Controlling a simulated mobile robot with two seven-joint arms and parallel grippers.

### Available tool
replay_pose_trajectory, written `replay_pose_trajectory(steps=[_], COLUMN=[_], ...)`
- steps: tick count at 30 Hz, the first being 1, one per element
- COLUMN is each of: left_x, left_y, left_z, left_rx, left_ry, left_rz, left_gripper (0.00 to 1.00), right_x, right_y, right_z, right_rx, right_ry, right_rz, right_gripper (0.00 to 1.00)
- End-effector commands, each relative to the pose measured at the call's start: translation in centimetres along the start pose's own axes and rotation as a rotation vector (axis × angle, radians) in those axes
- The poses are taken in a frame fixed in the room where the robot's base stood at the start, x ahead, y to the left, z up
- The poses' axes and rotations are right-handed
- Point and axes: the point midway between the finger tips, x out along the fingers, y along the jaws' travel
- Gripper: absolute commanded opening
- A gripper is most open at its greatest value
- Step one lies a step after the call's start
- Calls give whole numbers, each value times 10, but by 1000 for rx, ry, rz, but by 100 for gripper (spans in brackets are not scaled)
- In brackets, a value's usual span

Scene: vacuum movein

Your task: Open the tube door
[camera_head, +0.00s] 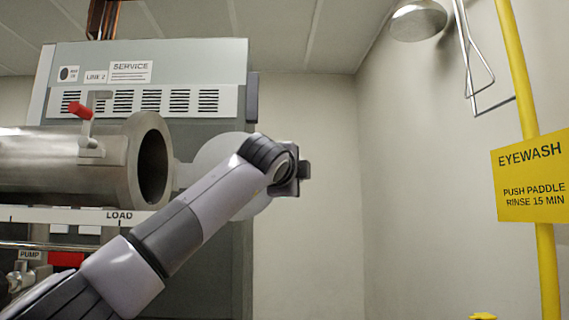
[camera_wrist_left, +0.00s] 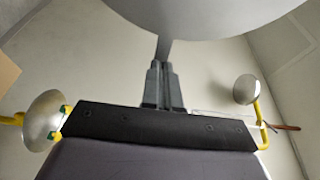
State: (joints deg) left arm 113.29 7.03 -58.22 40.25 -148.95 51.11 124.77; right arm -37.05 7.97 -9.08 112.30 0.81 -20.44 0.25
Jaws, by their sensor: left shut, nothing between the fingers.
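The steel tube (camera_head: 60,165) lies level at the left in the head view, its round mouth (camera_head: 154,170) uncovered and facing right. The tube door (camera_head: 215,152) is a pale round disc standing swung away to the right of the mouth, partly hidden behind my left arm. A short bracket (camera_head: 183,173) shows between them. My left gripper (camera_head: 304,170) is at the right of the door. In the wrist view the door (camera_wrist_left: 205,15) fills the top, and the closed, empty fingers (camera_wrist_left: 163,68) point toward it. Whether they touch it is unclear. My right gripper is out of view.
A red-handled clamp (camera_head: 83,111) sits on top of the tube. A grey service cabinet (camera_head: 160,75) stands behind it. To the right, a yellow eyewash post (camera_head: 546,270) carries a sign (camera_head: 530,178), with a shower head (camera_head: 418,20) above. The space between door and post looks free.

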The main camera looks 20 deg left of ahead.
Motion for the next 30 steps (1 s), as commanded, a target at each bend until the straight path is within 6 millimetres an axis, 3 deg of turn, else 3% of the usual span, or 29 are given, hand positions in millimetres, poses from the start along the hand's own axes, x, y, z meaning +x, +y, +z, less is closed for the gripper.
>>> replay_pose_trajectory(steps=[15, 30], left_x=[45, 64], left_y=[-4, -2], left_z=[10, 17], left_rx=[1, -1], left_ry=[-46, -132], left_rz=[3, 0], left_gripper=[0, 0], right_x=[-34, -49], right_y=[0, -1], right_z=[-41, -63], right_rx=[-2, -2], right_ry=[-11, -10], right_rz=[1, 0], right_gripper=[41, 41])
